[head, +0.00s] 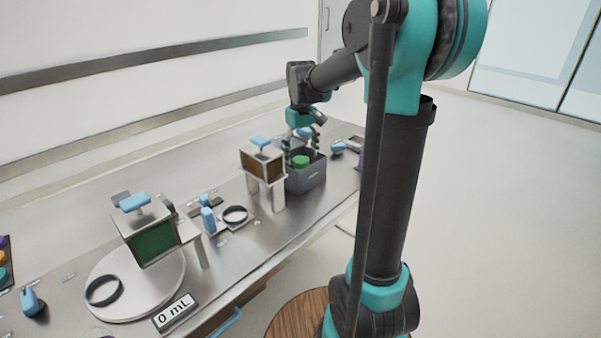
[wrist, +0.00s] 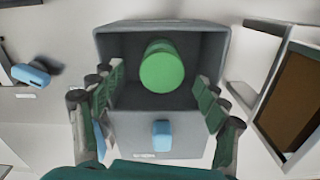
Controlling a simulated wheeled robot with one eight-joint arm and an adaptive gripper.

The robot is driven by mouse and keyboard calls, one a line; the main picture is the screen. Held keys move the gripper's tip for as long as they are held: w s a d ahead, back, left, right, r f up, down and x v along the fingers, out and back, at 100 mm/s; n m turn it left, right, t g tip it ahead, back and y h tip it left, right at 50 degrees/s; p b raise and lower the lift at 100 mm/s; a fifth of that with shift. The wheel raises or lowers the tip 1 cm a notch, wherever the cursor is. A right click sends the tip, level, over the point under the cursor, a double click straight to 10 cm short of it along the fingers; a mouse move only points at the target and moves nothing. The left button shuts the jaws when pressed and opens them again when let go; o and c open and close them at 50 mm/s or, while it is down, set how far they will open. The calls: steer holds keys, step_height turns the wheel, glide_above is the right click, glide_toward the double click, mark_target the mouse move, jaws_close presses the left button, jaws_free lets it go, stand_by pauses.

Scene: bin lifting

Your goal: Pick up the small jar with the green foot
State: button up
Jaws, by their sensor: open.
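The small jar (wrist: 162,68) shows as a green round end inside a grey open-topped bin (wrist: 121,52) in the wrist view. In the head view its green part (head: 300,161) shows within the bin (head: 311,179). My gripper (wrist: 159,95) is open, with one finger to the left and one to the right of the jar, over the bin's near part. The jar stands apart from both fingers, towards the bin's far wall. In the head view my gripper (head: 304,142) hangs over the bin. The jar's lower body is mostly hidden.
A stand with a brown-fronted box (head: 263,165) is close to the bin's left in the head view. A light-blue handle (wrist: 161,134) is on the bin's near face. A blue object (head: 338,148) lies to the right. The bin's side walls are near my fingers.

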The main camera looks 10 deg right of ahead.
mark_target(301, 168)
steer(key=shift+s+f, duration=0.2)
steer(key=shift+f, duration=2.5)
steer(key=c, duration=1.3)
steer(key=shift+c, duration=0.2)
